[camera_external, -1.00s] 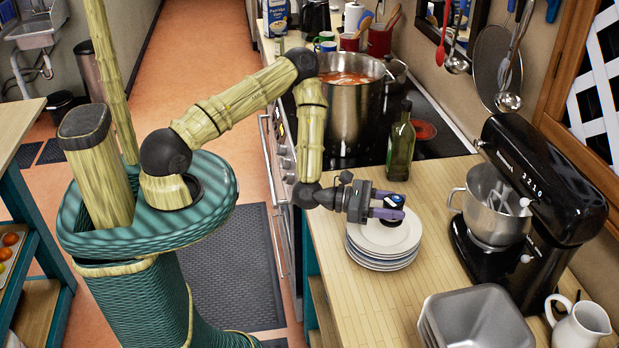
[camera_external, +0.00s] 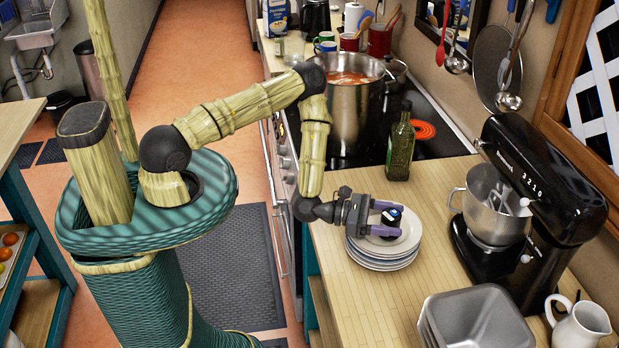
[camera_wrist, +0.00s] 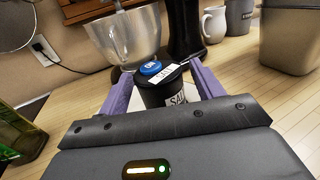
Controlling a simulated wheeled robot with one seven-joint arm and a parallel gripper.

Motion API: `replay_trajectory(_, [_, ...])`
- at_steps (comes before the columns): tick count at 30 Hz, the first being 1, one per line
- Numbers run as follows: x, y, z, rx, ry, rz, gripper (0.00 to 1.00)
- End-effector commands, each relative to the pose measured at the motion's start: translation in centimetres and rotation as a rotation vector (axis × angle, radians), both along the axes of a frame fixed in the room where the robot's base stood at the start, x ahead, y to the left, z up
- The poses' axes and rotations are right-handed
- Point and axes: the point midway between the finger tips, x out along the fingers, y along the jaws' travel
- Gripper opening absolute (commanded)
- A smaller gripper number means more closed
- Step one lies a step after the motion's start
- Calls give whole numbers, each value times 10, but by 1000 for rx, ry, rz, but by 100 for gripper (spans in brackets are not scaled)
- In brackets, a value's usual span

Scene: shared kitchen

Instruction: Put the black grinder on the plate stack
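The black grinder (camera_external: 390,220) has a blue-and-white top and stands upright on the top plate of the white plate stack (camera_external: 384,263). In the wrist view the grinder (camera_wrist: 168,92) shows a white "SALT" label and sits between the two purple fingers. My gripper (camera_external: 384,217) is open around the grinder, one finger on each side, low over the stack. The fingers look spread wider than the grinder; its underside is partly hidden. In the wrist view a little of the stack shows white behind the fingers.
A dark green bottle (camera_external: 400,145) stands behind the stack near the stove, where a large steel pot (camera_external: 356,115) sits. A black stand mixer (camera_external: 540,180) is to the right. Metal tins (camera_external: 475,315) and a white pitcher (camera_external: 580,328) stand at the front.

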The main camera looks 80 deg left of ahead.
Motion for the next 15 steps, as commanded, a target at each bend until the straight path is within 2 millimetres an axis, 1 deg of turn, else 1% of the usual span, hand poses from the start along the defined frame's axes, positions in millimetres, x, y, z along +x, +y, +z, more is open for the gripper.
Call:
replay_trajectory(7, [0,0,1,0,0,0,66])
replay_trajectory(10, [0,0,5,1,0,-1,66])
replay_trajectory(11, [-3,1,2,0,1,0,66])
replay_trajectory(15, [-19,8,-1,-1,3,0,66])
